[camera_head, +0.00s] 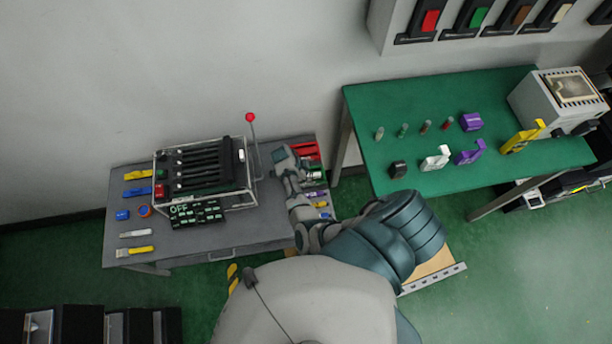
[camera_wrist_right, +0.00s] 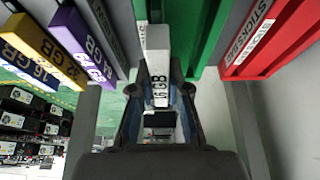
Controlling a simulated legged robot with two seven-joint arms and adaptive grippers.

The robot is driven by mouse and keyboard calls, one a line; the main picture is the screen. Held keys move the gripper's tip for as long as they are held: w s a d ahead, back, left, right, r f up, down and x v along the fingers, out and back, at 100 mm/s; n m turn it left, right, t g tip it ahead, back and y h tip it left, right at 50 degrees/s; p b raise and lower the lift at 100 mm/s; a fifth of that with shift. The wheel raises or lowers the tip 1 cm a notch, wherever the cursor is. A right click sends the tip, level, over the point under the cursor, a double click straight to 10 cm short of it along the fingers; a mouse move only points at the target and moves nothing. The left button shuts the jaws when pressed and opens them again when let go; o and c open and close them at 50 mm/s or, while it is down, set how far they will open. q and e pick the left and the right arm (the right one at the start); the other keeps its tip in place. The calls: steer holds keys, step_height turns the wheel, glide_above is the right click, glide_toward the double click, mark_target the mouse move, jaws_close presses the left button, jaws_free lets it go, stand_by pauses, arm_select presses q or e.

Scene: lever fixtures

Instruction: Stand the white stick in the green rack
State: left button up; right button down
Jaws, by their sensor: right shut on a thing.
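The white stick (camera_wrist_right: 157,50), labelled 16GB, is between the fingers of my right gripper (camera_wrist_right: 159,92), which is shut on it. The green rack (camera_wrist_right: 207,35) is right at the far end of the stick in the right wrist view, with green walls on both sides of it. I cannot tell how deep the stick sits in it. In the head view my right gripper (camera_head: 296,168) is over the right end of the grey table and hides most of the stick and rack. My left gripper is not in view.
A red rack (camera_wrist_right: 270,38) stands right of the green one. Purple (camera_wrist_right: 85,45) and yellow (camera_wrist_right: 40,50) sticks are close on the left. A lever box (camera_head: 205,165) with a red-knobbed lever (camera_head: 251,118) stands left of my gripper. A green table (camera_head: 460,110) is farther right.

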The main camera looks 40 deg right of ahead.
steer(key=shift+a, duration=0.25)
steer(key=shift+f+b, duration=0.6)
steer(key=shift+f, duration=0.2)
steer(key=c, duration=1.1)
jaws_free()
steer(key=shift+o, duration=0.2)
steer(key=v, duration=0.7)
steer(key=shift+w+a+r, duration=0.1)
steer(key=shift+r, duration=0.15)
